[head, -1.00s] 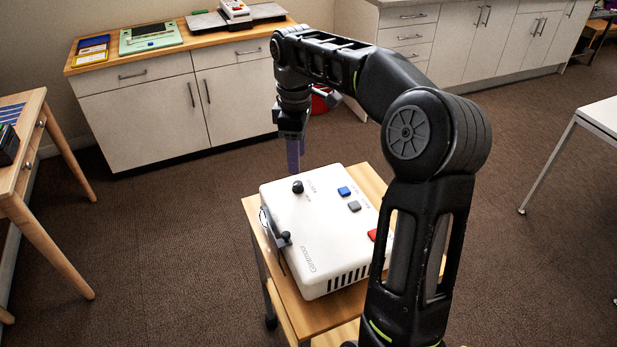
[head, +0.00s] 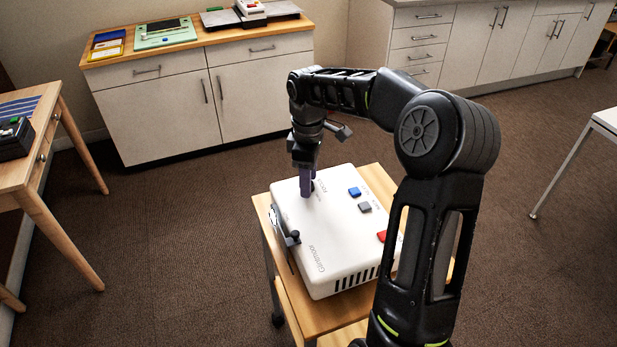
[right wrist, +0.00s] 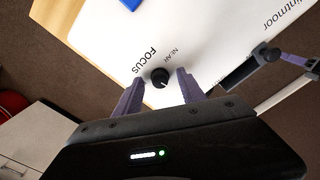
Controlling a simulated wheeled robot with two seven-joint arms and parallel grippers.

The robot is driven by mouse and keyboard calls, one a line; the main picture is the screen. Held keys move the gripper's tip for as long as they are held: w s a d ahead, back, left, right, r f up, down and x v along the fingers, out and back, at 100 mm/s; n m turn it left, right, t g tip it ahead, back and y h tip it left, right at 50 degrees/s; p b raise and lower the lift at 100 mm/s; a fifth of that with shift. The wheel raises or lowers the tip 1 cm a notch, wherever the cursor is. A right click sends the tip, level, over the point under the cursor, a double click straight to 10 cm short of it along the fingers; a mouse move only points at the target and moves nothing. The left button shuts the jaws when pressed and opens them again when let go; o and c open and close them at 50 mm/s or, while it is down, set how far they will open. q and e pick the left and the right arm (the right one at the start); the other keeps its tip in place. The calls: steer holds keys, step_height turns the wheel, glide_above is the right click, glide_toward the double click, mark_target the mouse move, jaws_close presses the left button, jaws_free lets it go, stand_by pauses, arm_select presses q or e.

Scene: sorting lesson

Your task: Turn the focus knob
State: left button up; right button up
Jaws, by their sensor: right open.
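The white projector-like box (head: 332,235) sits on a small wooden cart. Its black focus knob (right wrist: 159,77) shows in the right wrist view, beside the printed words FOCUS and NEAR. My right gripper (right wrist: 157,92) is open, with one purple finger on each side of the knob and a gap to each. In the head view my right gripper (head: 307,190) points down at the far left part of the box top and mostly hides the knob. I cannot tell whether the fingertips touch the box top. My left gripper is not in view.
The box top also has a blue button (head: 354,191), a grey button (head: 365,207) and a red button (head: 382,236). A black lever (head: 292,238) is at its left edge. The wooden cart (head: 322,314) has little bare top around the box. Cabinets (head: 165,118) stand behind.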

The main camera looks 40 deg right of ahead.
jaws_close()
stand_by(0.5)
